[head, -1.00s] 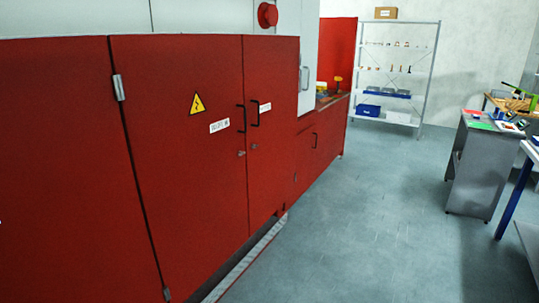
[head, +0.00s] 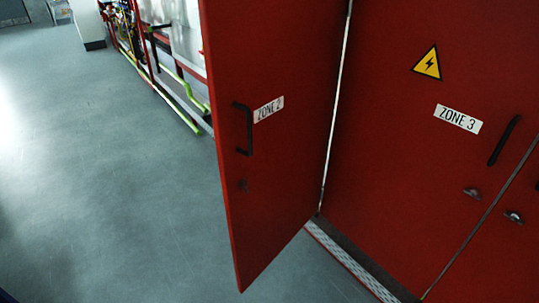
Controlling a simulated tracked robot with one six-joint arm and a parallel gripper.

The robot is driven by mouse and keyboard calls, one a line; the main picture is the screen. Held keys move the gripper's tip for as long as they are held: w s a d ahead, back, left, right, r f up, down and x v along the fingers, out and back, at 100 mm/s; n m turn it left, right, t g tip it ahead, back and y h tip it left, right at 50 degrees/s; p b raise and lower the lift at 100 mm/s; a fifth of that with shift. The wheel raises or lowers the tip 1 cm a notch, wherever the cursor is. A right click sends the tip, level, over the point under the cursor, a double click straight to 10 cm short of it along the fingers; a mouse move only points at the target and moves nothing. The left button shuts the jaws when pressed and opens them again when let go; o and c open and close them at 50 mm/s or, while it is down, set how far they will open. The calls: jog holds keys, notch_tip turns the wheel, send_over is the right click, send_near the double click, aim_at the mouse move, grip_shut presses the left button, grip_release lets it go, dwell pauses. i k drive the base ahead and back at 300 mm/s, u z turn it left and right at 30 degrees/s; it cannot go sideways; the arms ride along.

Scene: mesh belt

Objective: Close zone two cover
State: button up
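The zone two cover (head: 275,150) is a red door standing open, swung out from the red cabinet into the room. It carries a white "ZONE 2" label (head: 268,109) and a black bar handle (head: 243,128) near its free edge, with a small dark lock below. Its hinge side meets the cabinet along a pale vertical line. My gripper is not in view, so its state and distance from the cover are hidden.
Right of it, the zone three door (head: 435,130) is shut, with a yellow warning sign (head: 427,63). Behind the open cover are exposed pipes and machinery (head: 155,45). Grey floor (head: 110,170) at left is clear. A perforated strip (head: 352,265) runs along the cabinet foot.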

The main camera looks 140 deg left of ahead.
aim_at(272, 66)
jog(key=u, duration=4.25)
jog(key=i, duration=1)
